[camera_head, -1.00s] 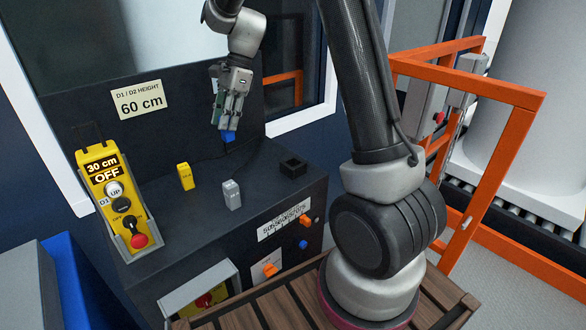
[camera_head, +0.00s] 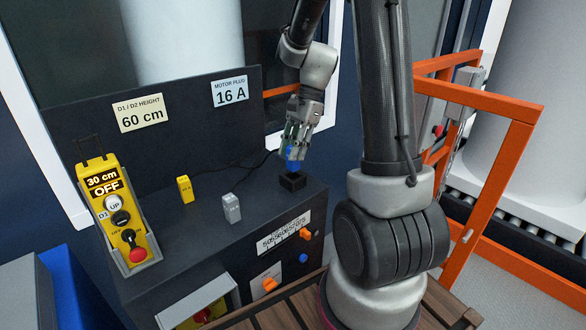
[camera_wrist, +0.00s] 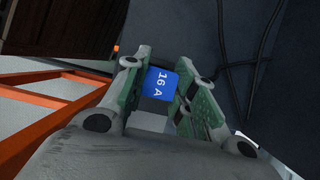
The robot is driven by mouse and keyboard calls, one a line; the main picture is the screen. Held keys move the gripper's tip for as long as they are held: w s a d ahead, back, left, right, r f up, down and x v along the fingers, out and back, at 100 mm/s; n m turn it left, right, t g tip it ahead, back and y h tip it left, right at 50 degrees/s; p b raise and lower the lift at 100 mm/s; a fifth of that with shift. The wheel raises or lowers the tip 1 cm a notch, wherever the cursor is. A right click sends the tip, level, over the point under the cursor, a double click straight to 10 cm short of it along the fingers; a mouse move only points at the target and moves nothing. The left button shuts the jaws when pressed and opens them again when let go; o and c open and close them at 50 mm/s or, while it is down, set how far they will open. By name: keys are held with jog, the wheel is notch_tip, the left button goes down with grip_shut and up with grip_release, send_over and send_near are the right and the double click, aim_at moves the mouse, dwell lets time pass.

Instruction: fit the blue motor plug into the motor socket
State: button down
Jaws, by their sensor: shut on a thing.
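The blue motor plug (camera_head: 292,153) is held between the fingers of my gripper (camera_head: 298,140). In the wrist view the blue plug (camera_wrist: 160,84) shows a "16 A" label between the green-padded fingers of my gripper (camera_wrist: 160,98). In the head view the plug is just above the black square socket (camera_head: 292,181) at the right end of the dark bench top. I cannot tell whether the plug's lower end touches the socket. The socket is not clearly visible in the wrist view.
A yellow plug (camera_head: 185,189) and a grey plug (camera_head: 231,208) stand on the bench to the left. A yellow control pendant (camera_head: 117,212) is at the bench's left end. A "MOTOR PLUG 16 A" sign (camera_head: 230,92) is on the back panel. An orange frame (camera_head: 480,200) stands at the right.

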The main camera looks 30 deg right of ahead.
aim_at(291, 170)
jog(key=shift+f, duration=2.4)
jog(key=shift+f, duration=0.15)
jog(key=c, duration=1.2)
grip_release()
jog(key=shift+o, duration=0.2)
jog(key=v, duration=1.2)
jog(key=s+a+r+n+t+h, duration=0.2)
jog(key=s+r+n, duration=0.2)
jog(key=s+n, duration=0.4)
jog(key=s+a+r+n+t+h, duration=0.2)
jog(key=s+n, duration=0.5)
jog(key=s, duration=0.5)
jog(key=shift+s+a+r+n+t, duration=0.2)
jog(key=shift+a+r+n+t, duration=0.2)
jog(key=shift+a+r+t, duration=0.35)
